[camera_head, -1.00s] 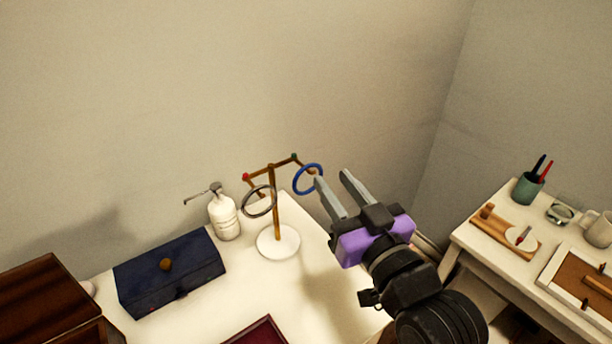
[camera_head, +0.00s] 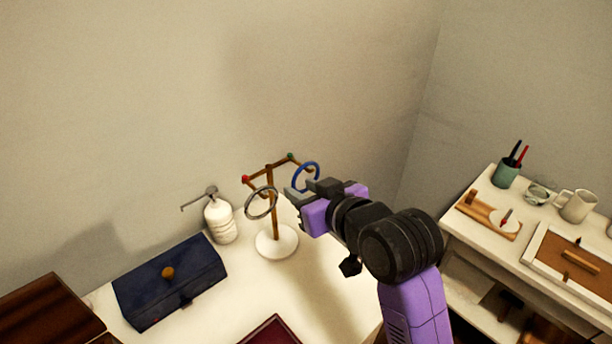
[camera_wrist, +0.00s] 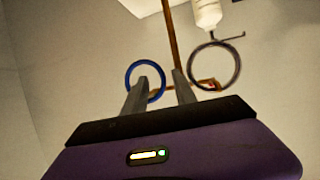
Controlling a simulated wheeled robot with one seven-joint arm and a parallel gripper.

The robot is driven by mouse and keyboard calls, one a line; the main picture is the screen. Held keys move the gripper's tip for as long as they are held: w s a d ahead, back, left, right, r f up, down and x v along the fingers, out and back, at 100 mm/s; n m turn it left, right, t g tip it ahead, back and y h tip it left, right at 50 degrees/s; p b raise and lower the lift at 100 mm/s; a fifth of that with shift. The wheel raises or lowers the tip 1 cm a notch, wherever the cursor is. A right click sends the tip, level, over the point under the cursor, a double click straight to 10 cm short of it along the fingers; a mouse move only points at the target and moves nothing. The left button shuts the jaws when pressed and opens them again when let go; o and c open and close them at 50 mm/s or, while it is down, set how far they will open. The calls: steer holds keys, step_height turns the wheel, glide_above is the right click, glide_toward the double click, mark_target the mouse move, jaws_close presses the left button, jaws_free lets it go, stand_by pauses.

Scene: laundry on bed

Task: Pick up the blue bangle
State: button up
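The blue bangle (camera_head: 308,163) hangs from the right arm of a wooden stand (camera_head: 271,205) with a round white base. In the wrist view the bangle (camera_wrist: 128,76) is a ring at the left, partly covered by my left finger. My gripper (camera_head: 299,187) is at the bangle's lower side in the head view. In the wrist view my gripper's fingers (camera_wrist: 160,76) are apart, and the bangle's right edge shows in the gap between them. Whether either finger touches it cannot be told.
A grey bangle (camera_head: 248,210) hangs on the stand's left arm. A white pump bottle (camera_head: 221,222) and a dark blue box (camera_head: 170,283) stand to the left. A side table (camera_head: 470,230) with a cup, mug and trays is at the right. Walls rise behind.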

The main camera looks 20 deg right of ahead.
mark_target(295, 188)
steer(key=shift+x, duration=1.9)
steer(key=shift+a+r, duration=0.1)
jaws_close()
